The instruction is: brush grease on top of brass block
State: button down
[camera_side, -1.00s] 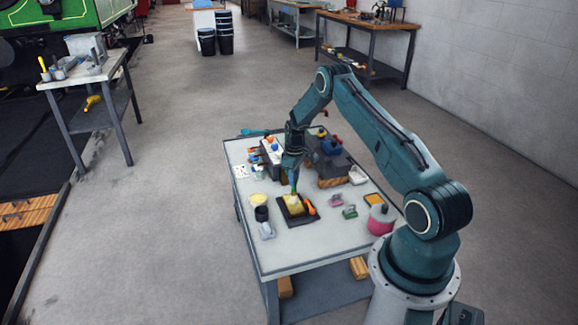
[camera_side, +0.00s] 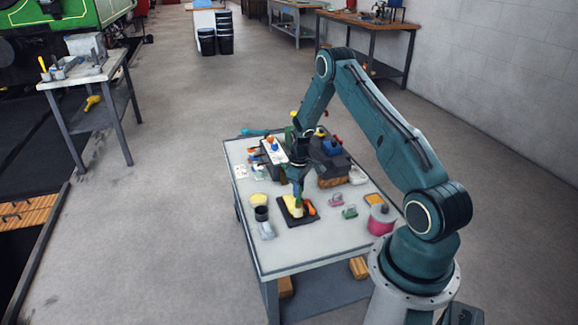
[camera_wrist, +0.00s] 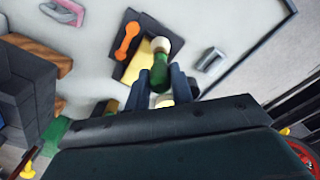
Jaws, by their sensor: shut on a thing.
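The yellow brass block (camera_side: 296,209) sits on a dark square mat (camera_side: 287,218) on the white table. It also shows in the wrist view (camera_wrist: 138,62), partly hidden by the brush. My gripper (camera_side: 298,181) is above the block, pointing down. In the wrist view my gripper (camera_wrist: 160,80) is shut on a brush (camera_wrist: 159,70) with a green handle and a pale head. The brush head is over the block's edge in that view; I cannot tell whether it touches the block.
An orange tool (camera_side: 309,207) lies on the mat beside the block. A dark cup (camera_side: 261,214), a yellow round item (camera_side: 258,200) and a grey metal piece (camera_side: 267,231) stand to the left. A dark machine (camera_side: 330,160) is behind, a pink can (camera_side: 381,221) at right. The front table is clear.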

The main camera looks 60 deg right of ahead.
jog(key=shift+w+d, duration=4.35)
jog(key=shift+d, duration=0.2)
jog(key=shift+s+a, duration=4.25)
jog(key=shift+a, duration=0.15)
jog(key=shift+s+a+r, duration=0.15)
jog(key=shift+r, duration=3.9)
